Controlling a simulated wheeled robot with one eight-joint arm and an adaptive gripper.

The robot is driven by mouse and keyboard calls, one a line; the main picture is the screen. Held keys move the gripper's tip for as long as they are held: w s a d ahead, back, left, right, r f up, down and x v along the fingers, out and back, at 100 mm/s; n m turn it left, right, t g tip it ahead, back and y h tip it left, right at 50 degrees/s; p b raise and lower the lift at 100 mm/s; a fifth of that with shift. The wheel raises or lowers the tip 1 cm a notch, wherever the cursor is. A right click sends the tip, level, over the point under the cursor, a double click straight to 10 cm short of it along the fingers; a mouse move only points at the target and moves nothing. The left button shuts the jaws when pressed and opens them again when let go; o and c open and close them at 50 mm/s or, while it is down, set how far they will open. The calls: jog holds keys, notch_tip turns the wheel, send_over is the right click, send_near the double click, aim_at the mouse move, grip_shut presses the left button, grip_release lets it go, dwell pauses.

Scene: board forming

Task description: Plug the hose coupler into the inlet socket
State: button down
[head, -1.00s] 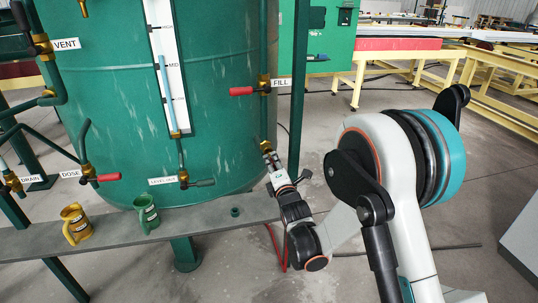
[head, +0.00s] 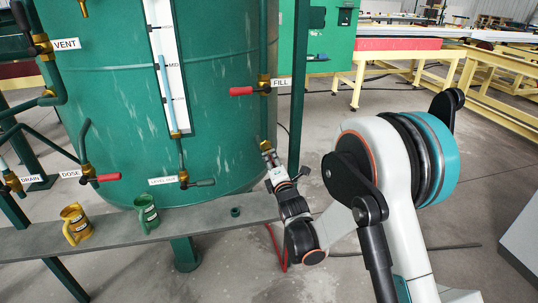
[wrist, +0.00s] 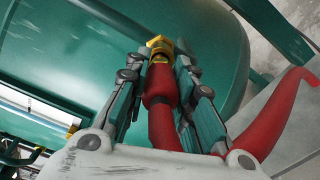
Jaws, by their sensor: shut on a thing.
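My gripper (head: 270,157) is at the lower right side of the green tank (head: 225,125). In the wrist view my gripper (wrist: 160,72) has its two fingers on either side of the red hose coupler (wrist: 160,85) and is shut on it. A red hose (wrist: 285,110) curves away from behind it on the right. A brass fitting (wrist: 158,45), which looks like the inlet socket, shows right at the coupler's front end, against the tank wall. The coupler lines up roughly with it. I cannot tell whether they are joined or only close, as the fingertips partly hide the spot.
A grey shelf (head: 110,243) runs below the tank, with a yellow mug (head: 75,222), a green mug (head: 146,213) and a small green ring (head: 235,212). A red-handled FILL valve (head: 243,91) and a green post (head: 298,85) stand near my gripper.

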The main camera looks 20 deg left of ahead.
jog(key=shift+x, duration=0.85)
jog(key=c, duration=1.3)
grip_release()
